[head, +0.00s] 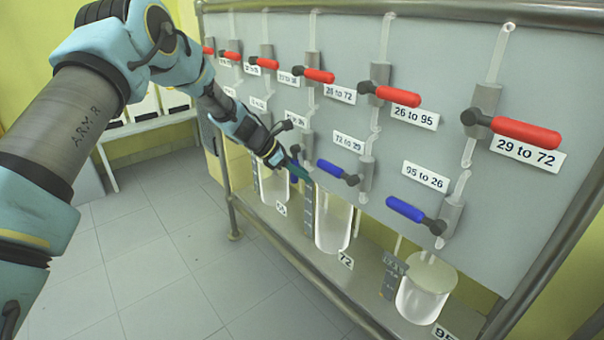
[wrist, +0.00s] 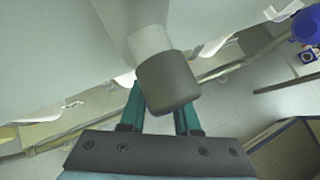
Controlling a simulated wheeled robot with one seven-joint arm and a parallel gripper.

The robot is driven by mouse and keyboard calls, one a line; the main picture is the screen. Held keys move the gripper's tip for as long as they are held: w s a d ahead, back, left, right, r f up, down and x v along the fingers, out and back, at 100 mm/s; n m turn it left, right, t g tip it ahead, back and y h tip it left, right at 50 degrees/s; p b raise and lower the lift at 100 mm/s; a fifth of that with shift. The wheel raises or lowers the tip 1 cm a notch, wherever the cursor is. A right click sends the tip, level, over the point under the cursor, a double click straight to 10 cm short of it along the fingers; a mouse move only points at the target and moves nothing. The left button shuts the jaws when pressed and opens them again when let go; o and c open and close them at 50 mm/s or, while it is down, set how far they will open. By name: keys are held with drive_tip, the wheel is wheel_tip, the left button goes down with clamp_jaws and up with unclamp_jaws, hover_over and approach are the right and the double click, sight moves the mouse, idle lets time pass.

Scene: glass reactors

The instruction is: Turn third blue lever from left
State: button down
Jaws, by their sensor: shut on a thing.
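A grey panel (head: 440,75) carries red levers in an upper row and blue levers in a lower row. Two blue levers show clearly in the head view: one by the "72 to 29" label (head: 338,171) and one by "95 to 26" (head: 405,208). My gripper (head: 299,171) is at the lower row, just left of the "72 to 29" lever, below a grey valve (head: 308,147). In the wrist view, its teal fingers (wrist: 161,120) stand either side of a dark grey valve body (wrist: 168,84). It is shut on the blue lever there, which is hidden. Another blue lever end (wrist: 306,27) shows at upper right.
Glass vessels (head: 333,222) stand on a shelf (head: 375,322) below the panel, one marked 72 close under my gripper. Red levers (head: 398,96) stick out above. A metal frame post (head: 234,205) stands at the left. The tiled floor (head: 175,270) is clear.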

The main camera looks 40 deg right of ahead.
drive_tip(key=shift+w, duration=0.15)
drive_tip(key=w+r+m+t+h+b, duration=0.2)
drive_tip(key=w+r+m+t+b, duration=0.5)
drive_tip(key=t+b, duration=0.7)
drive_tip(key=shift+w+d+b, duration=0.2)
drive_tip(key=shift+w+b, duration=0.45)
drive_tip(key=shift+b, duration=1.2)
drive_tip(key=c, duration=0.6)
unclamp_jaws()
drive_tip(key=v, duration=1)
drive_tip(key=shift+s+a, duration=0.3)
